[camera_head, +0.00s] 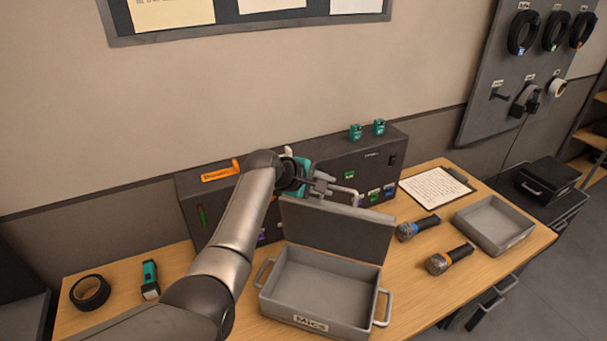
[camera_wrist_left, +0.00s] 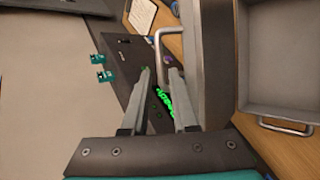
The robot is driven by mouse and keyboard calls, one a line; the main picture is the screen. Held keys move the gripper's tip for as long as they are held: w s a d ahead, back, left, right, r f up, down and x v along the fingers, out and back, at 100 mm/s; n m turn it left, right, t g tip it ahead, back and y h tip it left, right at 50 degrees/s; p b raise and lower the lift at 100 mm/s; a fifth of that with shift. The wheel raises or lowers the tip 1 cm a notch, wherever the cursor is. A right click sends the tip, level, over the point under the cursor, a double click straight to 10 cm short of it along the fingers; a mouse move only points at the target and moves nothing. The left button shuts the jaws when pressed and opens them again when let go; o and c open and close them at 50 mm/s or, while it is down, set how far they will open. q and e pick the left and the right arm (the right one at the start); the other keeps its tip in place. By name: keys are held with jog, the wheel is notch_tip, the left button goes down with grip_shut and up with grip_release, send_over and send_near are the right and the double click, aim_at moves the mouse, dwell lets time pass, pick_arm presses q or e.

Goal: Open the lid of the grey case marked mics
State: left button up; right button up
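The grey case marked Mics (camera_head: 310,322) stands on the wooden table with its lid (camera_head: 335,228) raised to about upright. The tray inside is empty. A handle (camera_head: 345,192) sticks out behind the lid; it also shows in the left wrist view (camera_wrist_left: 165,36). My left gripper (camera_head: 332,186) is behind the lid's top edge, close to this handle. In the left wrist view its fingers (camera_wrist_left: 160,72) are apart with nothing clearly between them. The handle lies just past the fingertips; contact cannot be told. My right gripper is not in view.
A dark control panel (camera_head: 190,195) stands behind the case, close to my left gripper. Two microphones (camera_head: 418,228), a grey tray (camera_head: 497,225) and a clipboard (camera_head: 435,187) lie to the right. Black tape (camera_head: 90,292) and a teal-and-black tool (camera_head: 150,280) lie left.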

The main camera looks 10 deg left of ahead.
pick_arm(q)
jog(key=v, duration=0.8)
jog(key=shift+s+a+r+p, duration=0.15)
jog(key=shift+s+r+p, duration=0.1)
jog(key=shift+p, duration=0.15)
